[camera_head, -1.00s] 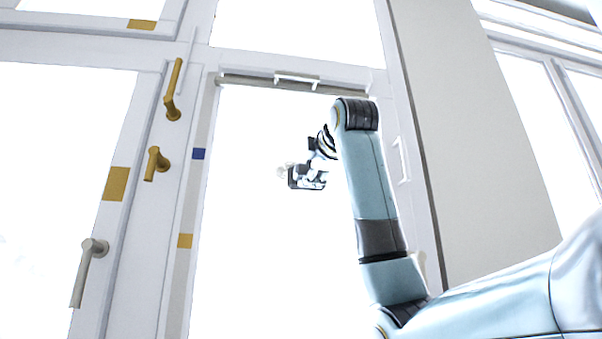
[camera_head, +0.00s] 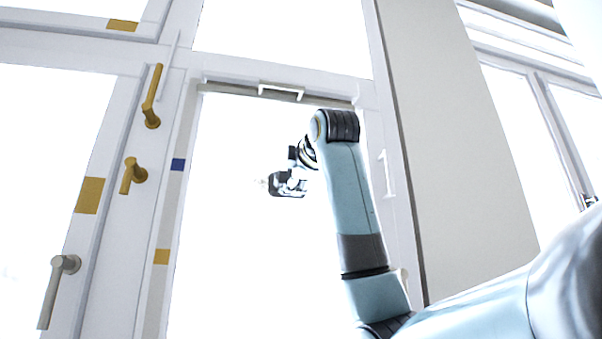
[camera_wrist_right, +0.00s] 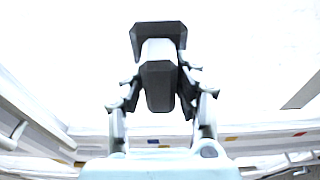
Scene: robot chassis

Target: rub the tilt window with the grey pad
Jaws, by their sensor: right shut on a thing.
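The window (camera_head: 235,250) in the middle of the head view has a blown-out white pane in a pale frame. My right gripper (camera_head: 285,184) is in front of this pane, below its top rail. In the right wrist view my right gripper (camera_wrist_right: 163,88) is shut on the grey pad (camera_wrist_right: 159,88), a dark grey block with a lighter middle part. The pad is small and hard to tell from the gripper in the head view. I cannot tell whether it touches the glass. My left gripper is in neither view.
A white pull handle (camera_head: 281,91) sits on the top rail and another (camera_head: 384,174) on the right frame. Gold handles (camera_head: 152,97) (camera_head: 131,175) and a grey handle (camera_head: 58,290) stick out on the left. A pale wall (camera_head: 455,150) stands to the right.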

